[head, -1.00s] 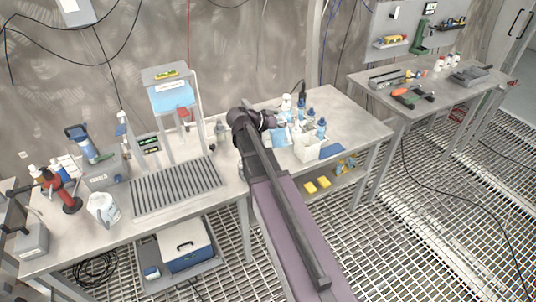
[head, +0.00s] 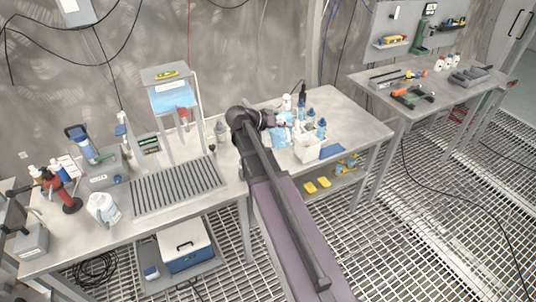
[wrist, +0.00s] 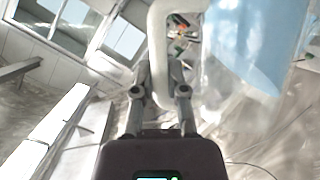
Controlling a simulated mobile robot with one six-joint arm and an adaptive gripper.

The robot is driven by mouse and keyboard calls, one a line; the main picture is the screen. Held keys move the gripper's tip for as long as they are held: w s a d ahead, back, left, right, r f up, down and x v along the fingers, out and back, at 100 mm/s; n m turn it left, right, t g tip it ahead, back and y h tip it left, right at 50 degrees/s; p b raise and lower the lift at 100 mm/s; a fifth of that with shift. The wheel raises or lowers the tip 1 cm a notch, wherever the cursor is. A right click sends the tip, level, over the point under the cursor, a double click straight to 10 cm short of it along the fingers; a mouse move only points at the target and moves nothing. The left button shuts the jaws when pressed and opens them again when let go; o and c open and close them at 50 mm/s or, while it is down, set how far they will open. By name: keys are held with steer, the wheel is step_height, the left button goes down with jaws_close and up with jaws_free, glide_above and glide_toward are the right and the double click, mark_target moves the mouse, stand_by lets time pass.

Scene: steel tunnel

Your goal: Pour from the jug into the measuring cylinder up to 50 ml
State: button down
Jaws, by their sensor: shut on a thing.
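My gripper (wrist: 160,95) is shut on a thick white handle (wrist: 158,45) in the wrist view. The handle belongs to a clear jug (wrist: 250,50) with pale blue in it, at the upper right of that view. In the head view my arm reaches over the middle of the long bench and hides most of the gripper. A pale blue patch of the jug (head: 281,137) shows just right of the arm's end. I cannot make out the measuring cylinder for certain in either view; it may be hidden behind my arm or among the bottles.
Several blue-capped bottles (head: 310,115) and a white bin (head: 307,149) crowd the bench right of the gripper. A ribbed drain rack (head: 175,187) and a stand with a blue-fronted tank (head: 172,98) are to the left. The bench's right end (head: 365,127) is clear.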

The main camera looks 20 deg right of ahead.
steer(key=shift+w, duration=0.2)
steer(key=shift+w+r+n, duration=0.1)
steer(key=shift+w+n, duration=0.05)
steer(key=shift+n, duration=0.25)
stand_by(0.6)
steer(key=shift+w+r+g, duration=0.1)
steer(key=shift+w+g, duration=0.1)
steer(key=shift+g, duration=0.2)
steer(key=shift+w+r+n+g, duration=0.25)
steer(key=shift+w+n+g, duration=0.15)
steer(key=shift+w+n, duration=0.25)
stand_by(1.6)
steer(key=shift+s, duration=0.15)
steer(key=shift+s+f+m+t, duration=0.3)
steer(key=shift+s+m+t, duration=0.25)
steer(key=shift+s, duration=0.25)
steer(key=shift+s+f+m, duration=0.1)
steer(key=shift+s+m, duration=0.05)
steer(key=shift+m, duration=0.15)
steer(key=shift+s+t, duration=0.1)
steer(key=shift+t, duration=0.15)
